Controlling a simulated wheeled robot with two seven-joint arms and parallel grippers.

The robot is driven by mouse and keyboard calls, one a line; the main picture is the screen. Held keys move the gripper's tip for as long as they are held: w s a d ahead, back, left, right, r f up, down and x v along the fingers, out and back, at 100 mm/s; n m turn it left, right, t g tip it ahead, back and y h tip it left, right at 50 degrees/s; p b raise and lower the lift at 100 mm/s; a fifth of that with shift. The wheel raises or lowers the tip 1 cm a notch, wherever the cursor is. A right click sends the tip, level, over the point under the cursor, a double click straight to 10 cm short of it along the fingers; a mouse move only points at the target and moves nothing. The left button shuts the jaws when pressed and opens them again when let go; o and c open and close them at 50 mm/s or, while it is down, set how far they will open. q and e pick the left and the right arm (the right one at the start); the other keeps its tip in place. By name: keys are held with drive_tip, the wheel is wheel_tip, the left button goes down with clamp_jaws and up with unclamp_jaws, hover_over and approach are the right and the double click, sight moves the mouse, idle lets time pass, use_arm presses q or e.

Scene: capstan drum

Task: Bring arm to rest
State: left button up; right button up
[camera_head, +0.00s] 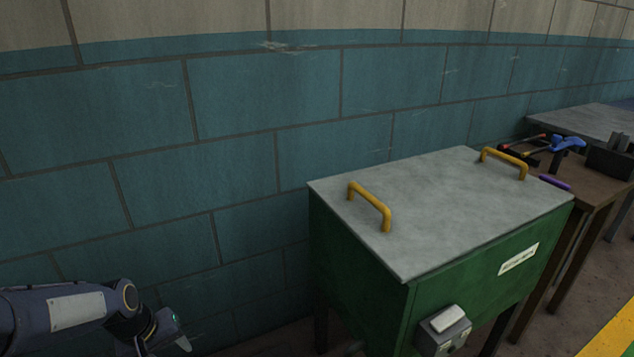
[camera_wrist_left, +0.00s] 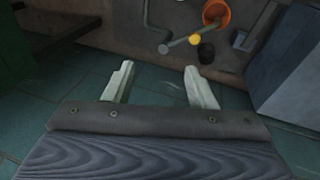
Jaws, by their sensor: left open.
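My left arm enters the head view at the lower left, with its gripper (camera_head: 180,334) low in front of the blue wall and left of the green cabinet. In the left wrist view, the two pale fingers of the left gripper (camera_wrist_left: 159,76) are spread apart with nothing between them. The green cabinet (camera_head: 362,262) has a grey lid with two yellow handles, and the gripper is clear of it. My right arm and gripper are not in view.
A brown table (camera_head: 590,190) with tools stands at the right. In the left wrist view, an orange cup (camera_wrist_left: 216,13), a yellow-ended rod (camera_wrist_left: 180,43) and a black round object (camera_wrist_left: 206,53) lie beyond the fingers. A grey box (camera_head: 443,328) sits on the cabinet's front.

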use_arm(q)
drive_tip(key=s+d+r+m+t+h, duration=0.1)
drive_tip(key=s+d+r+m+t, duration=0.15)
drive_tip(key=s+d+r, duration=0.5)
drive_tip(key=s+d+r+m+t+h, duration=0.1)
drive_tip(key=s+d+r+m, duration=0.25)
drive_tip(key=s, duration=0.65)
wheel_tip(320, 180, up, 29)
drive_tip(key=p, duration=2.9)
drive_tip(key=shift+d+n, duration=0.15)
drive_tip(key=shift+n, duration=0.25)
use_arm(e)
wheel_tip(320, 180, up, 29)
use_arm(q)
drive_tip(key=shift+g, duration=0.25)
